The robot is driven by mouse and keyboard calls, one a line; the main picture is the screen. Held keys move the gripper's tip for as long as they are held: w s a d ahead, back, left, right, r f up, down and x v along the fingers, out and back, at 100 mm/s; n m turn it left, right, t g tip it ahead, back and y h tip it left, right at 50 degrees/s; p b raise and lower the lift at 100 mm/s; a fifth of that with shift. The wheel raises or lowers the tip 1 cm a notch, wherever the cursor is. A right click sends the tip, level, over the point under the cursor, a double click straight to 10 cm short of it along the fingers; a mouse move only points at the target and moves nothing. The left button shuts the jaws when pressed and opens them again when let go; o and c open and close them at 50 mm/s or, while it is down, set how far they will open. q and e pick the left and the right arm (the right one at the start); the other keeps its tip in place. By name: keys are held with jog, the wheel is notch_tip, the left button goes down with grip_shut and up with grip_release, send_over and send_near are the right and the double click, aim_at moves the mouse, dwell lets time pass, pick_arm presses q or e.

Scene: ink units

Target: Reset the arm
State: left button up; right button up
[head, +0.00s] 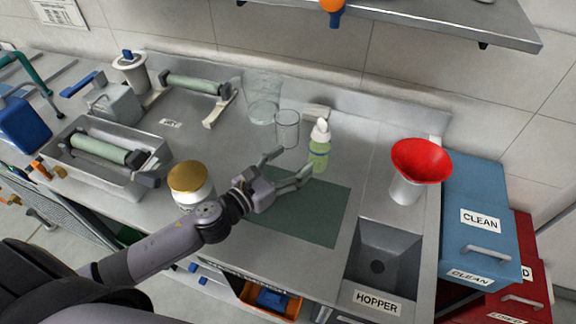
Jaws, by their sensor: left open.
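My left arm reaches in from the lower left. Its gripper (290,165) is open and empty, above the dark green mat (318,213) on the steel counter. The fingers point up and right, towards a bottle of green liquid with a white cap (319,150). The fingertips are close to this bottle in the picture; I cannot tell whether they touch it. A white jar with a gold lid (190,178) stands left of the gripper, partly behind my arm. My right gripper is not in view.
Clear glass vessels (287,130) stand behind the gripper. A red funnel (421,160) sits on a metal cup to the right, near the hopper sink (385,262). A tray (80,178) with a green roller is at the left. Blue and red bins stand far right.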

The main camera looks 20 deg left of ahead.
pick_arm(q)
jog(key=shift+s+a, duration=0.15)
jog(key=shift+s, duration=0.2)
dwell(0.3)
